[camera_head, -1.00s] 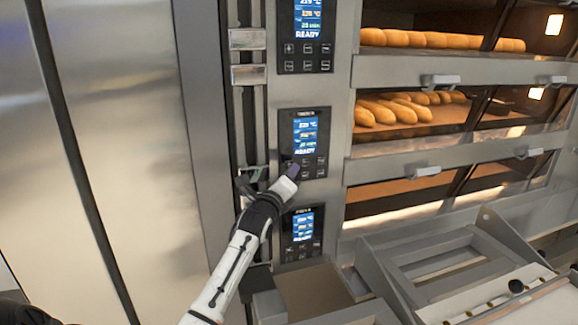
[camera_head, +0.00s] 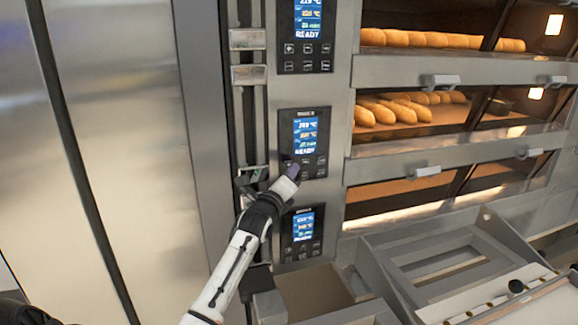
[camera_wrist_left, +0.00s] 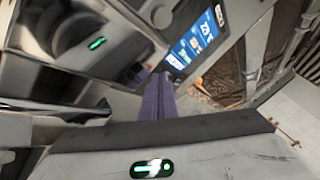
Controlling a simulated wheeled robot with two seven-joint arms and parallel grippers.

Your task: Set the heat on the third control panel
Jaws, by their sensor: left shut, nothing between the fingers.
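Three dark control panels with blue screens stand in a column in the head view: a top panel (camera_head: 307,33), a middle panel (camera_head: 305,133) and a bottom panel (camera_head: 302,233). My left gripper (camera_head: 291,169) is shut and empty. Its dark purple fingertips are at the lower left buttons of the middle panel and hide part of them; I cannot tell whether they touch. In the left wrist view the shut fingers (camera_wrist_left: 158,100) point toward a lit blue screen (camera_wrist_left: 195,42). My right gripper is not in view.
Oven decks with bread loaves (camera_head: 408,108) are right of the panels, with steel handles (camera_head: 425,172) jutting out. A metal tray frame (camera_head: 440,262) stands at lower right. A plain steel wall (camera_head: 130,150) fills the left.

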